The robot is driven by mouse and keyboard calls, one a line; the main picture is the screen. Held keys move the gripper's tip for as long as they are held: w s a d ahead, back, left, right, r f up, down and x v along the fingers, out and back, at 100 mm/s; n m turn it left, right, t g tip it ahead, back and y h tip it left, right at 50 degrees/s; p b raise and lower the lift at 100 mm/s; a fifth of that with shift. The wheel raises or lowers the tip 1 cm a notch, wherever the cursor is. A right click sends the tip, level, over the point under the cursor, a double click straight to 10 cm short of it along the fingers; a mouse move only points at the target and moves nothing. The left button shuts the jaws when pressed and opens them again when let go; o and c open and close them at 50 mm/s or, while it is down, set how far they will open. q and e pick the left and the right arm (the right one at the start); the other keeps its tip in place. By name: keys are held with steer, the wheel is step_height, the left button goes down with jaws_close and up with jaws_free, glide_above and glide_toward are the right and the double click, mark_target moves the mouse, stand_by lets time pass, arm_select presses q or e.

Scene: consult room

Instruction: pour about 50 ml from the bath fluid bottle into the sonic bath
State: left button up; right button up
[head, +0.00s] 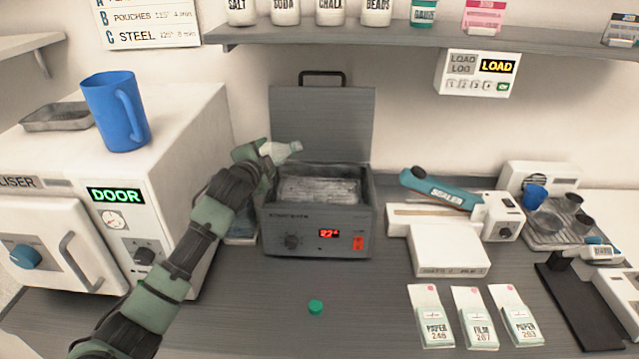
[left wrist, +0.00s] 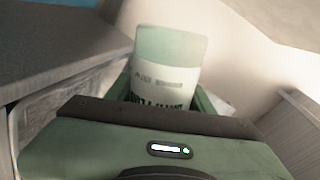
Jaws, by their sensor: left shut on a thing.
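The bath fluid bottle (head: 281,150) is pale and translucent, and lies tilted nearly on its side, neck to the right, above the left part of the sonic bath. My left gripper (head: 262,155) is shut on it; the left wrist view shows the bottle (left wrist: 168,72) with its label between the green fingers (left wrist: 165,100). The sonic bath (head: 318,228) is a dark grey box with its lid (head: 322,125) raised, a basket inside and a red display. A green cap (head: 315,307) lies on the counter in front. No stream of fluid is discernible. My right gripper is not seen.
A steriliser (head: 120,240) marked DOOR stands at the left, with a blue jug (head: 115,110) and a metal tray (head: 58,116) on top. A sealer (head: 440,188) stands right of the bath, near several paper packets (head: 430,315). A shelf (head: 400,38) hangs above. The front middle counter is mostly clear.

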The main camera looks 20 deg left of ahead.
mark_target(280, 144)
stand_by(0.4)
arm_select(q)
steer(key=shift+d+f+n, duration=0.1)
steer(key=shift+f+n, duration=0.2)
steer(key=shift+w+d+r, duration=0.1)
steer(key=shift+d+r, duration=0.05)
steer(key=shift+r, duration=0.1)
steer(key=d+r+n+p, duration=0.1)
steer(key=n, duration=0.1)
steer(key=r+n+t+h+p, duration=0.1)
steer(key=n, duration=0.1)
steer(key=d+r+n+h+p, duration=0.1)
steer(key=n, duration=0.2)
steer(key=shift+w+d+t, duration=0.35)
steer(key=shift+w+t, duration=0.05)
steer(key=shift+d+f+n+b, duration=0.1)
steer(key=shift+f+n+b, duration=0.55)
steer(key=shift+n, duration=0.15)
steer(key=shift+w+d+r+n+t, duration=0.15)
steer(key=shift+r+n+t, duration=0.35)
steer(key=shift+r+n, duration=0.55)
steer(key=shift+f, duration=0.2)
